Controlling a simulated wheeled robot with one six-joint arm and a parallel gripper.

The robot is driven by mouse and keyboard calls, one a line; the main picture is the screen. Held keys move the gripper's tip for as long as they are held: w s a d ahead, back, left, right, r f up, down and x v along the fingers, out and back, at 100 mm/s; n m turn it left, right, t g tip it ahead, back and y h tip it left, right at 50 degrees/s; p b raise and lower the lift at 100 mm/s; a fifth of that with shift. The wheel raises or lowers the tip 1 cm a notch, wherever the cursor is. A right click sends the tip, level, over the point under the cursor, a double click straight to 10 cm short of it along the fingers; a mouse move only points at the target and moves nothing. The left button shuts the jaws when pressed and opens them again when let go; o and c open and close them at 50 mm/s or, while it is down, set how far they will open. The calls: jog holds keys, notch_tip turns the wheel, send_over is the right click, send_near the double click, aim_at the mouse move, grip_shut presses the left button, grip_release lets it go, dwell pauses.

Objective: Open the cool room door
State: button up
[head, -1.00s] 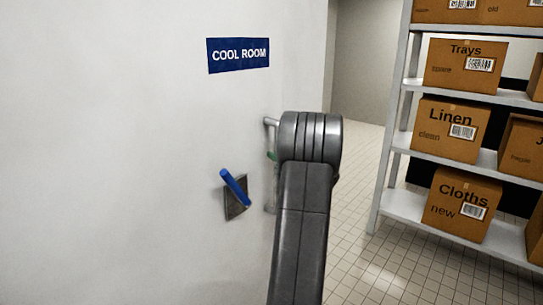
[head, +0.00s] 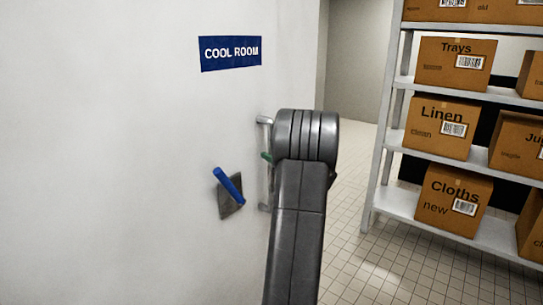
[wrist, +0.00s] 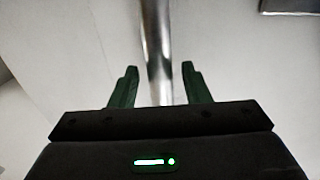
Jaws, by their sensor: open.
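The cool room door (head: 130,160) is a plain white panel with a blue "COOL ROOM" sign (head: 230,53). Its handle is a vertical metal bar (head: 264,185), partly hidden by my arm in the head view. The bar (wrist: 157,40) also runs down the middle of the wrist view. My gripper (wrist: 157,72) is open, with one green finger on each side of the bar and gaps between. In the head view only a bit of green finger (head: 266,157) shows, beside the bar. A blue lever (head: 228,184) on a grey plate sits left of the bar, tilted.
A shelf rack (head: 398,200) with several cardboard boxes, such as the "Cloths" box (head: 450,205), stands on the right. Tiled floor (head: 345,235) lies clear between the door wall and the rack. A passage opens behind.

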jog(key=b+v, duration=0.2)
jog(key=v, duration=1)
jog(key=shift+s, duration=0.2)
jog(key=p+x, duration=0.2)
jog(key=x, duration=1.1)
jog(key=shift+a, duration=0.3)
jog(key=shift+w+r, duration=0.1)
